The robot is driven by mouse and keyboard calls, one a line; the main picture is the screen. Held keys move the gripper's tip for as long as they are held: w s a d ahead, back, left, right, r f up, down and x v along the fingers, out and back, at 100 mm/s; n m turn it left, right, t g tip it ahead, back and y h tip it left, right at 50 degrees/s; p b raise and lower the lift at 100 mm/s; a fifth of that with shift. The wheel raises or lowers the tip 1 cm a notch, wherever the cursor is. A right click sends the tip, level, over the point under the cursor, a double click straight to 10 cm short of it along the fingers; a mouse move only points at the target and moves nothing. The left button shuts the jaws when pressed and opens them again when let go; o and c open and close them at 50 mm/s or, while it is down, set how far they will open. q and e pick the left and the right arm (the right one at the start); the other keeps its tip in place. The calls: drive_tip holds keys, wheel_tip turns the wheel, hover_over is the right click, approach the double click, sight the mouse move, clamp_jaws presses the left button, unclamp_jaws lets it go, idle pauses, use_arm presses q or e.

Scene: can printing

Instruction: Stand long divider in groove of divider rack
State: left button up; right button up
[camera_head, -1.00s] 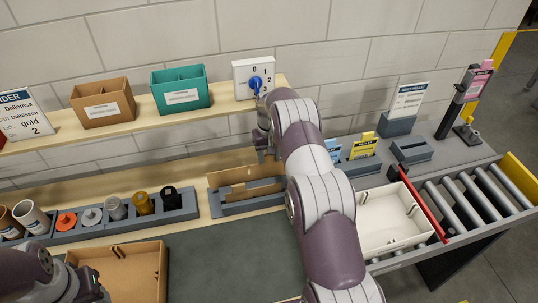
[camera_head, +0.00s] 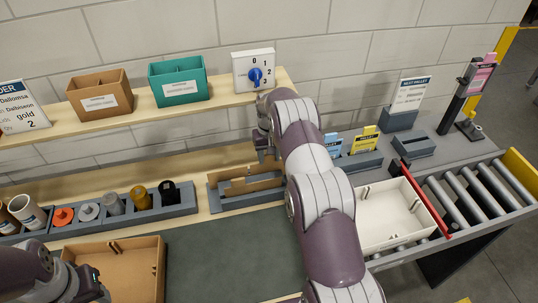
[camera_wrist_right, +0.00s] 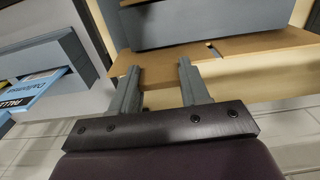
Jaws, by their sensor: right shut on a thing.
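The long divider (camera_head: 252,186) is a brown cardboard strip with a notch. It is low at the grey divider rack (camera_head: 250,202) behind the dark mat. My right gripper (camera_head: 263,154) is above the rack, partly covered by my own arm. In the right wrist view my right gripper (camera_wrist_right: 160,72) is shut on the divider, whose notched strip (camera_wrist_right: 255,45) runs past the fingertips beside a grey block. I cannot tell whether its lower edge is fully in the groove.
A brown cardboard tray (camera_head: 125,272) lies at the front left and a white tray (camera_head: 392,212) at the right, by the rollers (camera_head: 465,200). A grey holder (camera_head: 125,215) with several cylinders stands left of the rack. The dark mat (camera_head: 230,255) is clear.

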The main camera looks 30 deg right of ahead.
drive_tip(key=o, duration=1.3)
drive_tip(key=shift+o, duration=0.2)
drive_tip(key=shift+r, duration=1.05)
wheel_tip(320, 180, up, 6)
drive_tip(key=p, duration=0.4)
drive_tip(key=shift+f, duration=0.25)
